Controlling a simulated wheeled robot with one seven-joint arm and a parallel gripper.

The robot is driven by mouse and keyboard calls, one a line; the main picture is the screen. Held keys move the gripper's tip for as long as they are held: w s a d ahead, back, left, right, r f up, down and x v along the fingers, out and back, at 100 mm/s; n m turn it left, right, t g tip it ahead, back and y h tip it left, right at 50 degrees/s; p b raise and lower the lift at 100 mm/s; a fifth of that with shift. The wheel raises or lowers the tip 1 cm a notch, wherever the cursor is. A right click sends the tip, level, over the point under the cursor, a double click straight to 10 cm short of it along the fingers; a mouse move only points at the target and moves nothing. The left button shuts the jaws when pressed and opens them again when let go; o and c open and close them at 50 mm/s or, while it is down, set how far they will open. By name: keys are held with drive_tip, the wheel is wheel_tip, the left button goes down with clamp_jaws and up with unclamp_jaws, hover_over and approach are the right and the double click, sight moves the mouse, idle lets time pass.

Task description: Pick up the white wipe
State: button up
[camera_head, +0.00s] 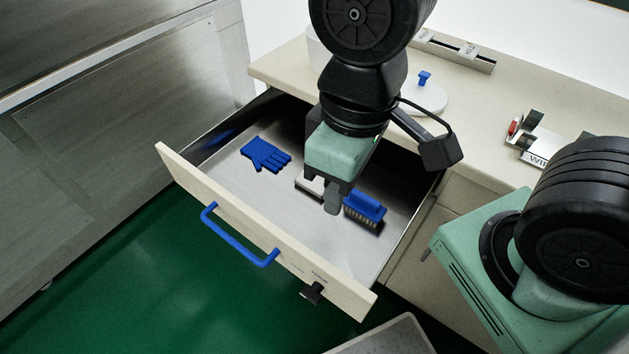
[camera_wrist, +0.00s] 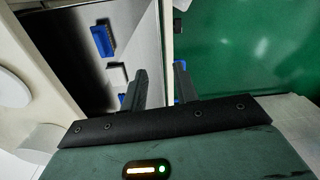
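The white wipe (camera_head: 307,188) lies on the floor of the open drawer (camera_head: 215,181), between a blue glove and a blue brush. My gripper hides part of it in the head view. In the wrist view the wipe (camera_wrist: 118,71) shows as a small pale patch to the left of the left finger. My gripper (camera_head: 328,196) is over the drawer with its fingers pointing down. In the wrist view my gripper (camera_wrist: 160,67) is open, with a clear, empty gap between the fingers. I cannot tell its exact height above the drawer floor.
The blue glove (camera_head: 266,155) lies left of the wipe and the blue brush (camera_head: 364,209) lies right of it. The drawer front has a blue handle (camera_head: 237,238). The counter (camera_head: 283,67) behind holds a white round lid (camera_head: 425,99) with a blue knob.

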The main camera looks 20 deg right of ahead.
drive_tip(key=o, duration=0.5)
drive_tip(key=shift+w, duration=0.15)
drive_tip(key=o, duration=0.5)
drive_tip(key=shift+m+h, duration=0.4)
drive_tip(key=shift+m, duration=0.1)
drive_tip(key=w+f, duration=0.1)
drive_tip(key=w, duration=0.2)
drive_tip(key=w+d+f, duration=0.1)
drive_tip(key=w, duration=0.3)
drive_tip(key=w+d+f, duration=0.1)
drive_tip(key=w, duration=0.3)
drive_tip(key=shift+f, duration=0.3)
drive_tip(key=shift+o, duration=0.2)
drive_tip(key=w+d+f, duration=0.5)
drive_tip(key=w+f, duration=0.2)
drive_tip(key=w, duration=0.4)
drive_tip(key=shift+m, duration=0.4)
drive_tip(key=f, duration=1.1)
drive_tip(key=shift+d+f, duration=0.3)
drive_tip(key=f, duration=0.3)
drive_tip(key=f+p, duration=0.1)
drive_tip(key=shift+s+a+f, duration=0.25)
drive_tip(key=shift+s+f, duration=0.05)
drive_tip(key=shift+f, duration=0.45)
